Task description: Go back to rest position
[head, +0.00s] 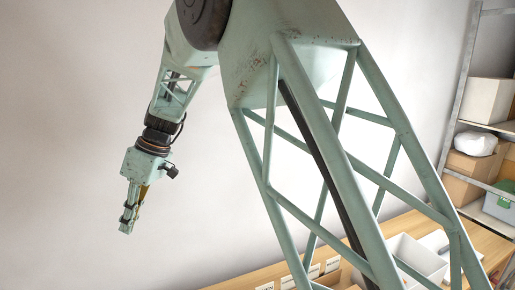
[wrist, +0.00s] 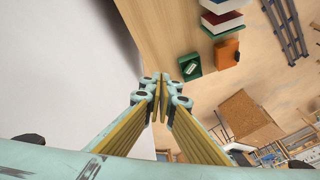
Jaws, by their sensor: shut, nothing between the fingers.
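My gripper (head: 128,219) hangs in the air at the left of the head view, in front of a bare pale wall and pointing down. In the wrist view my gripper (wrist: 162,88) shows its two yellow-lined fingers meeting at the tips. The fingers are shut with nothing between them. No object touches the gripper in either view.
A wooden bench (head: 412,222) with a white bin (head: 418,257) stands at the lower right. A metal shelf with boxes (head: 487,99) is at the right edge. The wrist view shows a green box (wrist: 188,68) and an orange box (wrist: 226,53) far below.

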